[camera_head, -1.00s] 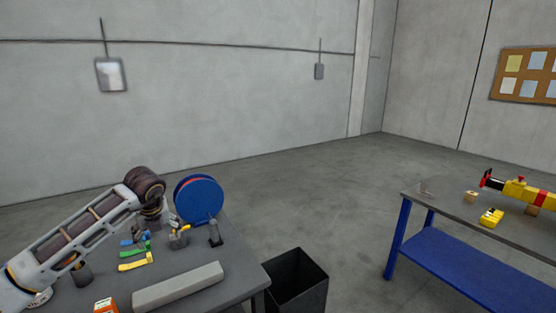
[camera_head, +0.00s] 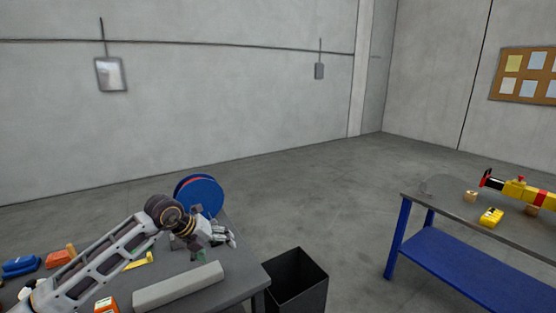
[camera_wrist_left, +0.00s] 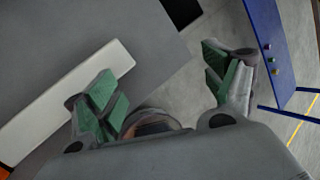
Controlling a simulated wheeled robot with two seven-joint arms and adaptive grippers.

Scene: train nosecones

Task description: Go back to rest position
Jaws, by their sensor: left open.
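My left gripper (camera_head: 226,237) is above the right edge of the grey table (camera_head: 235,279), just in front of the blue spool (camera_head: 206,194). In the left wrist view, its green-padded fingers (camera_wrist_left: 165,88) are spread wide with nothing between them. The long light grey block (camera_head: 178,287) lies on the table in front of the gripper and also shows in the left wrist view (camera_wrist_left: 70,98), apart from the fingers. My right gripper is not in view.
A black bin (camera_head: 296,282) stands on the floor right of the table. A second table with a blue shelf (camera_head: 455,262) at the right holds a yellow and red train (camera_head: 520,190) and a yellow piece (camera_head: 491,217). Blue and orange items (camera_head: 21,266) lie at the left. Open floor separates the tables.

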